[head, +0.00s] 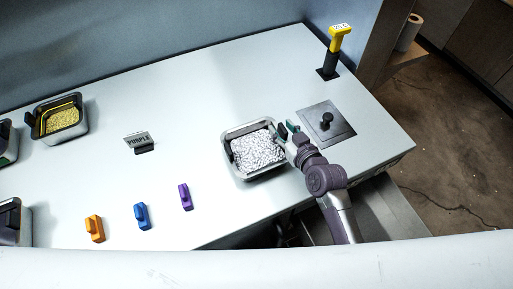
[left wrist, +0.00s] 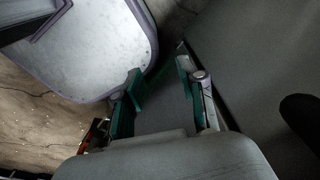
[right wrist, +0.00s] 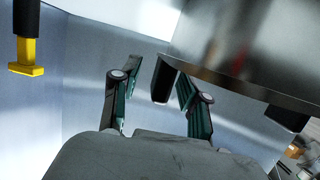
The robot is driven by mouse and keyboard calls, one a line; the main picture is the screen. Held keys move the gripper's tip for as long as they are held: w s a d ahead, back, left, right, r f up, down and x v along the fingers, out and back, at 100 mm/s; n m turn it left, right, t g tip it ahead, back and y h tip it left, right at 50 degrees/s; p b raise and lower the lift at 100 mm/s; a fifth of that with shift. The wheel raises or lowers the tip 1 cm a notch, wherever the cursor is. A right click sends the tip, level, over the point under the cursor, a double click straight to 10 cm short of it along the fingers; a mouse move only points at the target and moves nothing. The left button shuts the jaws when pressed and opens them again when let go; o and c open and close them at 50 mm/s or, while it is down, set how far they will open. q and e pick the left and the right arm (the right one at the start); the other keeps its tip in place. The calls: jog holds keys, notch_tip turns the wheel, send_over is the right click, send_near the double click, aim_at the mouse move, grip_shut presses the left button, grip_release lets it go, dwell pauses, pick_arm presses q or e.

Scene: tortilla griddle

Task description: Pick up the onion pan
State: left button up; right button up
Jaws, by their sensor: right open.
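The onion pan (head: 264,175) is a metal pan full of white diced pieces, standing upright on the pale counter. It has dark handles at its left and right sides. My right gripper (head: 287,130) is at its right side, by the right handle. In the right wrist view, the pan's metal wall (right wrist: 260,45) fills the upper right, and a dark handle (right wrist: 163,80) shows between the open fingers of my right gripper (right wrist: 155,95). Contact cannot be told. My left gripper (left wrist: 158,82) is open and empty in the left wrist view, outside the head view.
A square metal plate with a black knob (head: 326,122) lies right of the pan. A yellow-topped tool (head: 334,48) stands behind it.

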grip_shut()
jog(key=shift+r, duration=0.15)
dwell(0.4)
